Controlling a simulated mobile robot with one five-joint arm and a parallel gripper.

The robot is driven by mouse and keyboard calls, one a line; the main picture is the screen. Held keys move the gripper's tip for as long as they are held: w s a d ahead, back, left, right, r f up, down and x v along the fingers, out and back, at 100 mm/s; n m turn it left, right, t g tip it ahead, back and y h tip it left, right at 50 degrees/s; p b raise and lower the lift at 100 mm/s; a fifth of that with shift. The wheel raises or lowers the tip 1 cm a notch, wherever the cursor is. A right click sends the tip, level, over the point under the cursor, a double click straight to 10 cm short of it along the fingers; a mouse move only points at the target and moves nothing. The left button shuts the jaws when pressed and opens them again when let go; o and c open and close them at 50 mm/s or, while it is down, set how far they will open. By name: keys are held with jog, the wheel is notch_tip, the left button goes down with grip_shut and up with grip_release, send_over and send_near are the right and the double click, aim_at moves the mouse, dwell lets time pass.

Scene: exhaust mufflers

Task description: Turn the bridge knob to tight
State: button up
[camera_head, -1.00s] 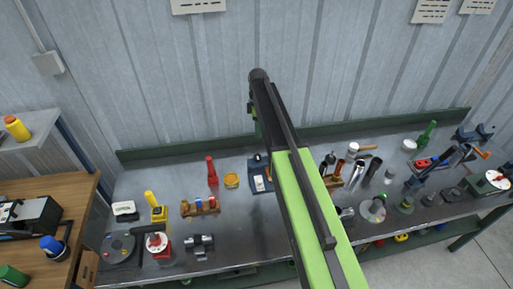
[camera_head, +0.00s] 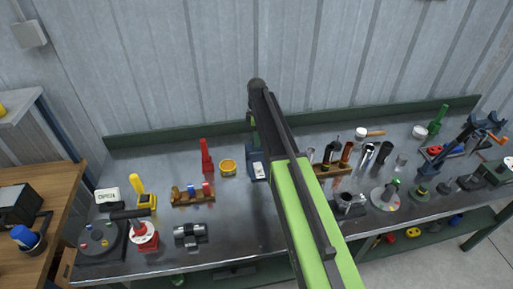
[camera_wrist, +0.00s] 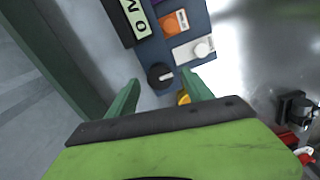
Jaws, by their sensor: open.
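A black round knob (camera_wrist: 160,75) sits on a dark blue panel (camera_wrist: 178,48) in the wrist view. It is the only round black knob on that panel, but no "tight" mark is readable. My gripper (camera_wrist: 159,78) is open, its two green fingers on either side of the knob in the picture; I cannot tell whether they touch it. In the head view the blue unit (camera_head: 257,170) stands on the bench, partly hidden behind my arm, and its knob cannot be made out.
The panel also carries an orange switch (camera_wrist: 174,23), a white switch (camera_wrist: 194,50) and a black-framed lettered plate (camera_wrist: 130,18). A tube rack (camera_head: 335,170) stands right.

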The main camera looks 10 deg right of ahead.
jog(key=shift+f, duration=0.65)
jog(key=shift+r, duration=0.15)
